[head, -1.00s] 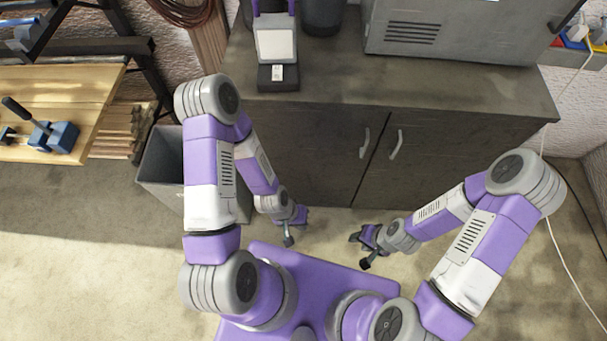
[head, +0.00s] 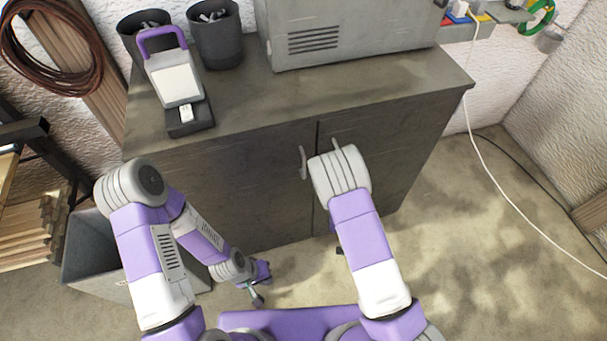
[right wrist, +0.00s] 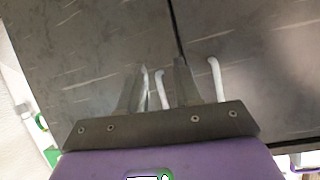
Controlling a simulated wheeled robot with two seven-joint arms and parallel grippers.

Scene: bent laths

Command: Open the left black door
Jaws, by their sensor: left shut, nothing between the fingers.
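The left black door (head: 245,195) is closed, flush with the right door (head: 385,165). Its pale curved handle (head: 303,163) stands near the centre gap; the right door's handle (head: 338,144) is partly covered by my right arm. My left gripper (head: 256,293) is shut and empty, low in front of the cabinet. My right gripper is hidden behind its arm in the head view. In the right wrist view its fingers (right wrist: 157,88) are apart, facing the doors. A pale handle (right wrist: 161,90) shows between them, another (right wrist: 214,80) outside; I cannot tell whether either is touched.
The countertop (head: 235,110) carries a purple-handled device (head: 175,85), dark cups (head: 215,40) and a grey box (head: 350,35). A grey bin (head: 90,250) stands left of the cabinet by my left arm. The floor (head: 500,240) at right is open, with a white cable across it.

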